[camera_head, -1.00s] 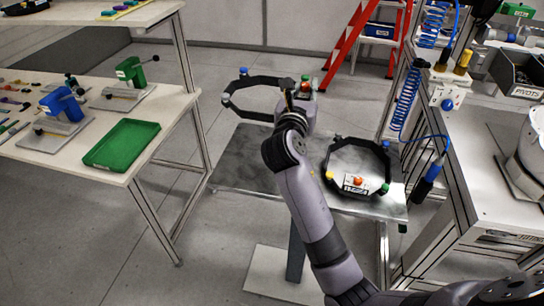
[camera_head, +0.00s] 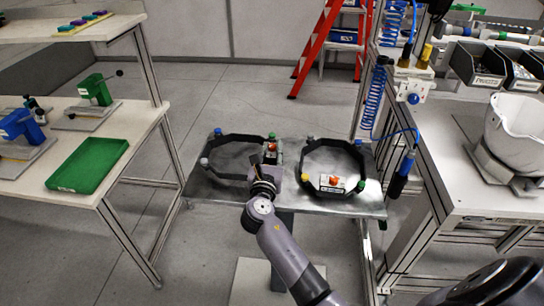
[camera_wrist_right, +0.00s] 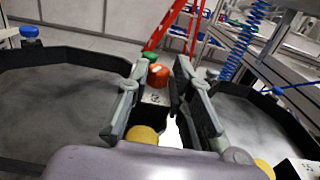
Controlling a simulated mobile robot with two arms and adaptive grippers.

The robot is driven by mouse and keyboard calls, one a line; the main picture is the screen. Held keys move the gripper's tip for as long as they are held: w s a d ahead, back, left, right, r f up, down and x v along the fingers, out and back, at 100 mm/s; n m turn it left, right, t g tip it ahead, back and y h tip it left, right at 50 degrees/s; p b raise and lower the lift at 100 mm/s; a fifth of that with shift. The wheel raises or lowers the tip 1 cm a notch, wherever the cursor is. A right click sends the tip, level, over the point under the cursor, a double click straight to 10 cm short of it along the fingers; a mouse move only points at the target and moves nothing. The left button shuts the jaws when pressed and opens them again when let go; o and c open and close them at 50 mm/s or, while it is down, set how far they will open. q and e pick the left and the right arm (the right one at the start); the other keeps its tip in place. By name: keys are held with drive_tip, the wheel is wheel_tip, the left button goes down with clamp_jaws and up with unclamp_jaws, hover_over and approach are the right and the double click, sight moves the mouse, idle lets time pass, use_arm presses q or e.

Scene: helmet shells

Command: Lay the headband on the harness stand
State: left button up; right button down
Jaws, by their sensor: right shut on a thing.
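The headband (camera_head: 213,172) is a black many-sided ring with coloured knobs and a pale block with a red knob. It is over the left part of the harness stand (camera_head: 308,207), a dark metal plate on a post. It looks level and low; I cannot tell whether it touches the plate. My right gripper (camera_head: 267,168) is shut on the headband at its pale block. In the right wrist view the fingers (camera_wrist_right: 160,105) straddle this block, with orange and yellow knobs. A second black headband (camera_head: 308,163) lies on the right of the stand. My left gripper is not in view.
A bench with a green tray (camera_head: 88,165) stands at the left. A workbench with a white helmet shell (camera_head: 520,128) and bins (camera_head: 478,65) stands at the right. A blue coiled hose (camera_head: 375,100) hangs near the stand's right edge. A red ladder (camera_head: 314,45) stands behind.

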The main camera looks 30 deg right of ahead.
drive_tip(key=shift+f, duration=0.8)
drive_tip(key=c, duration=1.4)
unclamp_jaws()
drive_tip(key=b+v, duration=0.1)
drive_tip(key=v, duration=1.1)
drive_tip(key=shift+r, duration=0.15)
